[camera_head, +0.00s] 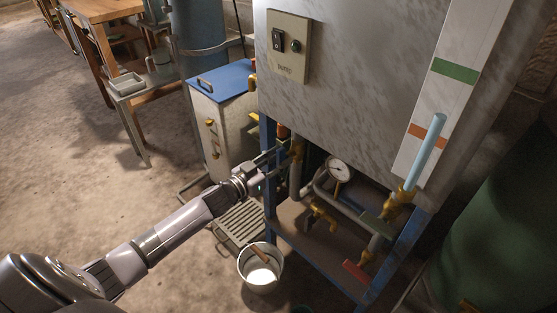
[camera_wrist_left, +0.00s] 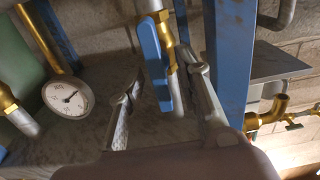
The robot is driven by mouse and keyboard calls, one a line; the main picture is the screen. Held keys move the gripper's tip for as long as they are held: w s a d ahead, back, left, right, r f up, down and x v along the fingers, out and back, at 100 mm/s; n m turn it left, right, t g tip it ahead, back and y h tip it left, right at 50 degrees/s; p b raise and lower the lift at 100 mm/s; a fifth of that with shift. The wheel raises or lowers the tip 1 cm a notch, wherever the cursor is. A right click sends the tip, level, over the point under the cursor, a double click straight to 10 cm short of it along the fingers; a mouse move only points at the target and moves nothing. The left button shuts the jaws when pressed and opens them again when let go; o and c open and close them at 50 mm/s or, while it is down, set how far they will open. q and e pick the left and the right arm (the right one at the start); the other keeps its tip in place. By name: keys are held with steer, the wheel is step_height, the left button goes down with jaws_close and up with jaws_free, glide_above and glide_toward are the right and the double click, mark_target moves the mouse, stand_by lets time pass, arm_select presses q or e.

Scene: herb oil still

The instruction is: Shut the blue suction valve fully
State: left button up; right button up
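The blue suction valve's lever (camera_wrist_left: 153,50) hangs down along a vertical brass-fitted pipe (camera_wrist_left: 164,30) in the left wrist view. My left gripper (camera_wrist_left: 163,66) is open, with one finger on each side of the lever. A gap shows between the left finger and the lever; the right finger is close to the brass fitting, and I cannot tell whether it touches. In the head view my left gripper (camera_head: 284,155) reaches under the steel cabinet beside the brass fitting (camera_head: 297,149); the blue lever cannot be made out there. My right gripper is not in view.
A pressure gauge (camera_head: 340,170), brass taps and a red lever (camera_head: 357,272) lie right of the gripper. A blue frame leg (camera_wrist_left: 229,60) stands close to the right finger. A white bucket (camera_head: 261,268) stands on the floor below. A blue-topped box (camera_head: 221,80) stands behind.

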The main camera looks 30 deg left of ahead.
arm_select(q)
jaws_close()
stand_by(0.3)
